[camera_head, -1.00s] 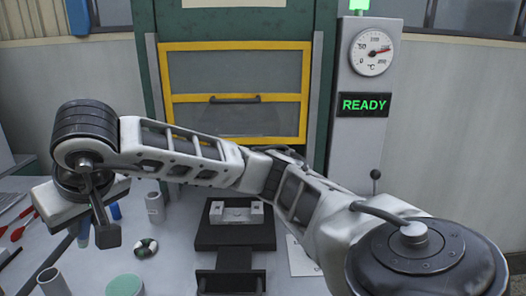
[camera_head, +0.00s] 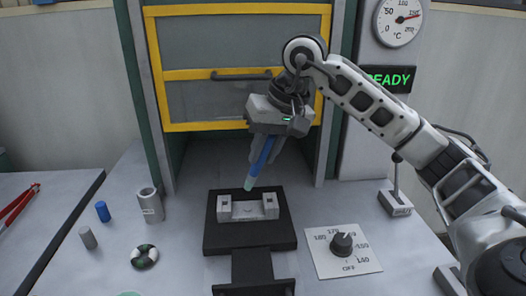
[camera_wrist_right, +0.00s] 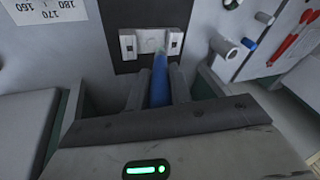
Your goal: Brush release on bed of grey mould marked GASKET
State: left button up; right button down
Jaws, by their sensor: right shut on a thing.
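The grey mould (camera_head: 247,208) sits on a black plate (camera_head: 224,238) in front of the press. No lettering on it can be read. My right gripper (camera_head: 266,148) is above and behind the mould, pointing down, shut on a blue brush (camera_head: 259,160). The brush's pale green tip is close to the mould's back edge; I cannot tell whether it touches. In the right wrist view the brush (camera_wrist_right: 159,85) lies between both fingers, its tip over the mould (camera_wrist_right: 150,42). My left gripper is not in view.
The press door with a yellow frame (camera_head: 235,75) stands behind. A dial panel (camera_head: 342,250) and a lever base (camera_head: 396,203) are at the right. A grey cup (camera_head: 150,205), a blue cylinder (camera_head: 102,211), a grey cylinder (camera_head: 88,238) and a striped ring (camera_head: 144,257) stand at the left.

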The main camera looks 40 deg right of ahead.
pick_arm(q)
jog(key=b, duration=0.2)
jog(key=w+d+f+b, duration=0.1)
jog(key=b, duration=0.2)
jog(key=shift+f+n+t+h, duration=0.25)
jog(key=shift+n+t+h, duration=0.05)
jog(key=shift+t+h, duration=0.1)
pick_arm(e)
notch_tip(320, 180, down, 7)
jog(key=shift+w+r, duration=0.1)
pick_arm(q)
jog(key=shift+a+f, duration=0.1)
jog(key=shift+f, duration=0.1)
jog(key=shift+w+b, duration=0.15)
jog(key=shift+b, duration=0.15)
pick_arm(e)
jog(key=shift+f, duration=0.25)
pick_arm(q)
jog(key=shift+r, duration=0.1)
pick_arm(e)
jog(key=shift+a, duration=0.1)
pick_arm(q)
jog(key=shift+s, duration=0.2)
pick_arm(e)
jog(key=shift+w+a, duration=0.2)
jog(key=shift+a, duration=0.15)
